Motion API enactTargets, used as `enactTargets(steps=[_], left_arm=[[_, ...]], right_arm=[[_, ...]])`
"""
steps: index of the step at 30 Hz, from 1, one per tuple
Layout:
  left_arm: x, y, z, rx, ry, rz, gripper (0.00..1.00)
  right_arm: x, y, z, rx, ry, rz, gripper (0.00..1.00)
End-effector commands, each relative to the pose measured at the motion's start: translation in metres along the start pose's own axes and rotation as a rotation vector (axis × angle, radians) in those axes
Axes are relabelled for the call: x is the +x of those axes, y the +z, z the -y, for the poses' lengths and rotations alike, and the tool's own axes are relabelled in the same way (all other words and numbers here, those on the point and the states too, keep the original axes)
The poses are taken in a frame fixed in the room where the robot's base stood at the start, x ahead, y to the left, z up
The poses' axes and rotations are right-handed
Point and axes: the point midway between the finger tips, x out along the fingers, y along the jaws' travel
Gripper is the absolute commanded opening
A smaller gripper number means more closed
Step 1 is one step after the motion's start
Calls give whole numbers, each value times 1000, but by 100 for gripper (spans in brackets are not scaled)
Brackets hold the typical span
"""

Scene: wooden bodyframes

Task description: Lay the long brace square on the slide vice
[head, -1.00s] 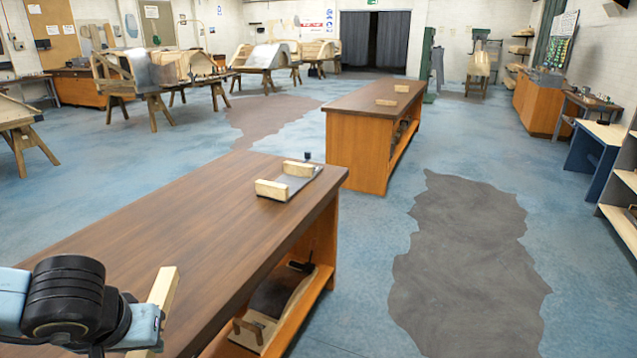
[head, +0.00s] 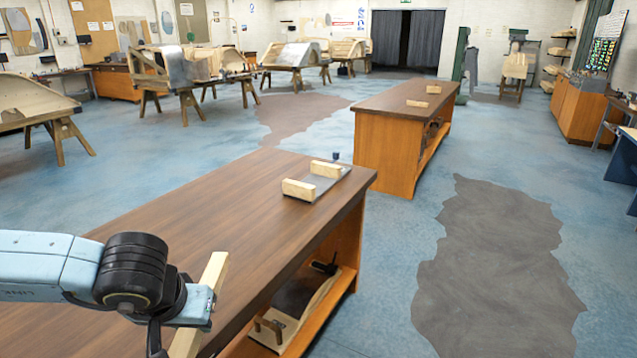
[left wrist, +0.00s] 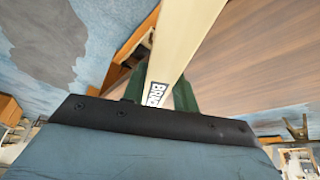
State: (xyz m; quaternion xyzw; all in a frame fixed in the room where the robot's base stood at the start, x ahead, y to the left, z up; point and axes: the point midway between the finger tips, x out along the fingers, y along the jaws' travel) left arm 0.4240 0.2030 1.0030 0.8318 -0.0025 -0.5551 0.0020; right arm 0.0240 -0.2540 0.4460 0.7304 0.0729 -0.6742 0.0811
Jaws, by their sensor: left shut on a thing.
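The long brace is a pale wooden bar (head: 212,272), held tilted beside and above the near bench's front edge. My left gripper (head: 196,306) is shut on it. In the left wrist view the brace (left wrist: 185,35) runs up and away from between the green fingers (left wrist: 160,92), with dark lettering on it near the grip. The slide vice (head: 318,183) lies at the far right end of the near bench top. It shows two pale wooden jaws, a grey plate between them and a blue knob behind. Nothing lies across the jaws. My right gripper is out of view.
The near bench top (head: 215,215) is clear between my left arm and the vice. A second bench (head: 400,110) with two small wooden blocks stands beyond. Floor to the right is open.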

Motion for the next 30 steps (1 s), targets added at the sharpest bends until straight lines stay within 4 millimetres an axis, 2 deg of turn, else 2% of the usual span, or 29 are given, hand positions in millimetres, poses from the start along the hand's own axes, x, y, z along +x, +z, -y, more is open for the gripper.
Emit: enactTargets(steps=[9, 22, 26, 30], left_arm=[[1, 1, -2, 1, 4, 2, 0], [-2, -1, -3, 12, 5, -2, 0], [-12, -3, -18, 76, 32, -3, 0], [-32, -8, -47, 208, 89, -4, 0]], right_arm=[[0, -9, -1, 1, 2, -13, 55], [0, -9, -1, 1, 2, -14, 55], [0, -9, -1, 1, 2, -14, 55], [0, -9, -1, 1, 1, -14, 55]])
